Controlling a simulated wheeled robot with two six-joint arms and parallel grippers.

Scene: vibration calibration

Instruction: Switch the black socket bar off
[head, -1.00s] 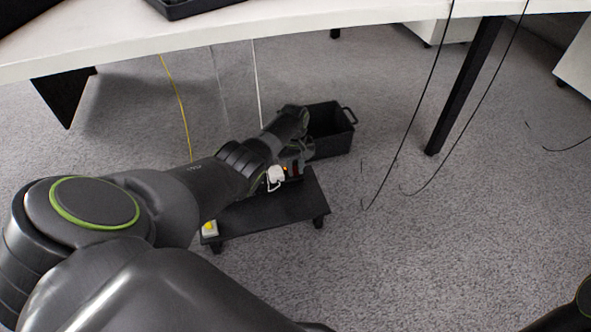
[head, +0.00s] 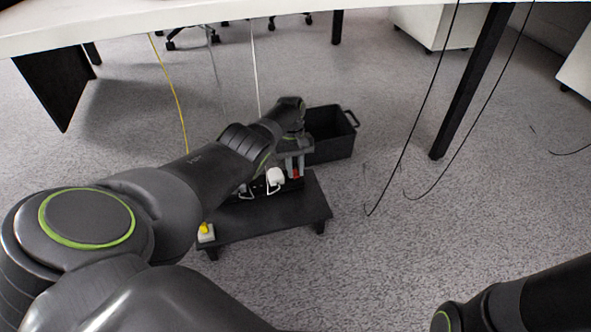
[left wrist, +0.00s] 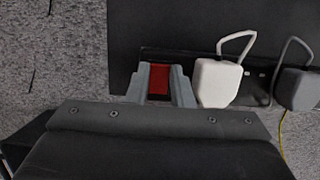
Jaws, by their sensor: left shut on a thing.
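The black socket bar (head: 259,187) lies on a low black stand and also shows in the left wrist view (left wrist: 254,80). A red switch (head: 296,173) is at its right end in the head view. In the left wrist view the switch (left wrist: 159,79) shows red between my two grey fingers. My left gripper (head: 294,166) is shut with a finger on each side of this switch. A white plug (left wrist: 217,82) sits in the bar beside the fingers, with a grey plug (left wrist: 296,88) farther along. My right gripper is out of view; only its arm shows at lower right.
The low black stand (head: 268,221) stands on grey carpet, with a yellow-topped white thing (head: 205,231) at its left corner. A black crate (head: 331,153) stands behind. Thin cables hang from the white table (head: 130,33). The carpet to the right is mostly open.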

